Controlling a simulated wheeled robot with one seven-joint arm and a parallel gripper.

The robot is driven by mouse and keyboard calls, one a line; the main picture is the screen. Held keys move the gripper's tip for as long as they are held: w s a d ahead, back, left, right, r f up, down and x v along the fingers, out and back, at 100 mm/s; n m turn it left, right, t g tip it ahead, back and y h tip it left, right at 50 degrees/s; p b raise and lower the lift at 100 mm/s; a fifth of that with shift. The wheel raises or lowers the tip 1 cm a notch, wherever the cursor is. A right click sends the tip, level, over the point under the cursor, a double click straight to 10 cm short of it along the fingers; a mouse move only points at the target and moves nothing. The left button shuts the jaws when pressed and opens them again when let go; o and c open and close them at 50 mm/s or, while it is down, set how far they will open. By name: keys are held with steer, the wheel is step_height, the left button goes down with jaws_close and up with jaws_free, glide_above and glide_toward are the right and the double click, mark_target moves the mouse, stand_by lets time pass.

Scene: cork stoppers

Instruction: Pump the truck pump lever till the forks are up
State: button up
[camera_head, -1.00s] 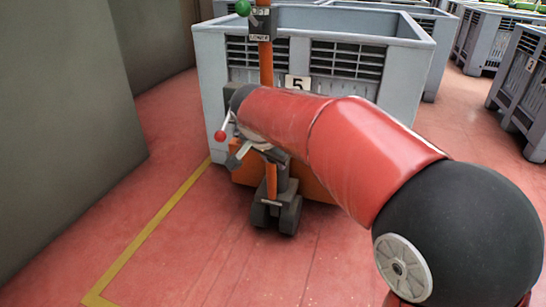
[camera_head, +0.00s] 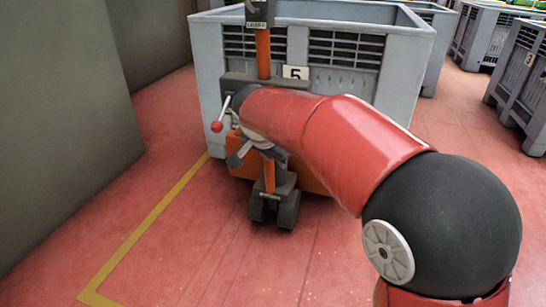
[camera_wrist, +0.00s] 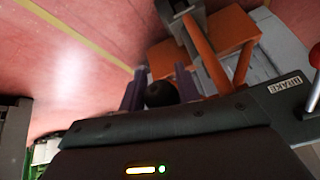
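The orange truck (camera_head: 263,176) stands at the front of a grey bin, with an upright orange mast and small dark wheels. My red arm reaches across to it and hides part of the truck and my gripper in the head view. In the wrist view, my gripper (camera_wrist: 160,84) has its two dark fingers close on either side of a black ball knob (camera_wrist: 161,94), apparently the pump lever's end. The lever's shaft is mostly hidden. A red ball lever (camera_head: 217,126) sticks out left of the mast; in the wrist view a red ball (camera_wrist: 315,56) is beside a BRAKE label. The forks are hidden.
The grey bin (camera_head: 408,75) blocks the space behind the truck. A grey wall (camera_head: 65,110) stands at the left. A yellow floor line (camera_head: 150,222) runs between them. More bins (camera_head: 520,85) stand at the right. The red floor in front is clear.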

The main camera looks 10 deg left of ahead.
steer(key=o, duration=0.3)
steer(key=p+v, duration=0.1)
steer(key=v, duration=0.6)
steer(key=shift+s+r, duration=0.2)
steer(key=shift+r, duration=0.1)
